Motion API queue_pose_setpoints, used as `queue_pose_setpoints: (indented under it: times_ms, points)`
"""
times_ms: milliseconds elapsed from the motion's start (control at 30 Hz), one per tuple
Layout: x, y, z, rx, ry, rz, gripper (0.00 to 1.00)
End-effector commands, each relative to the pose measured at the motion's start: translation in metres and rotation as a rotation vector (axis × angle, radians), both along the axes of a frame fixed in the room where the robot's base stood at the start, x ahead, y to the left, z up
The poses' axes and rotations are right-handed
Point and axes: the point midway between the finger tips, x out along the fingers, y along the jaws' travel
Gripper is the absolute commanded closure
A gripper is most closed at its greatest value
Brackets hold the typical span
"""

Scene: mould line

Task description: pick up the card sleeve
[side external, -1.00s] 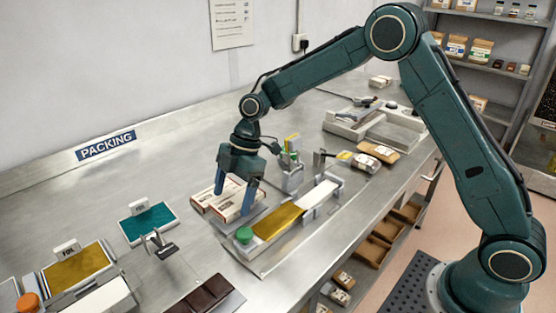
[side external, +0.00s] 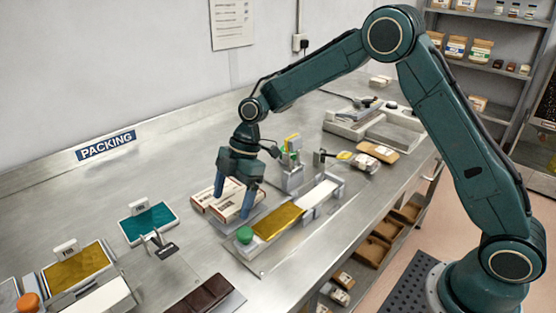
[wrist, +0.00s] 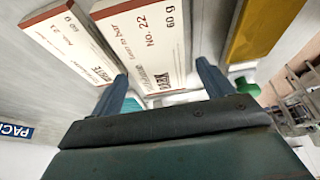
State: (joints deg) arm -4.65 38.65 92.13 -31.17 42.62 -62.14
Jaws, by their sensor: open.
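Two white card sleeves with brown edges lie side by side on the bench, both partly hidden by my gripper in the side view. My gripper (side external: 230,206) points down over the sleeves (side external: 208,193). In the wrist view its open fingers (wrist: 162,70) appear on either side of the near end of the No. 22 sleeve. I cannot tell whether they touch it.
A gold bar (side external: 279,221) lies in a metal fixture with a green knob (side external: 244,234), close to the right of the sleeves. A teal pad (side external: 148,223) and a small black stand (side external: 163,247) are to the left. A dark chocolate bar (side external: 205,296) lies in front.

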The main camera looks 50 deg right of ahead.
Motion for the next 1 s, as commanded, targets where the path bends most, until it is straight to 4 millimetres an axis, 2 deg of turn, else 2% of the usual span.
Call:
queue_pose_setpoints:
  times_ms: [600, 833, 1000]
  points:
    - [-0.0002, 0.0000, -0.0034, 0.000, 0.001, 0.000, 0.20]
    - [-0.0001, -0.0001, -0.0033, 0.000, 0.000, 0.000, 0.65]
    - [-0.0001, 0.0000, -0.0032, 0.000, 0.000, 0.000, 0.67]
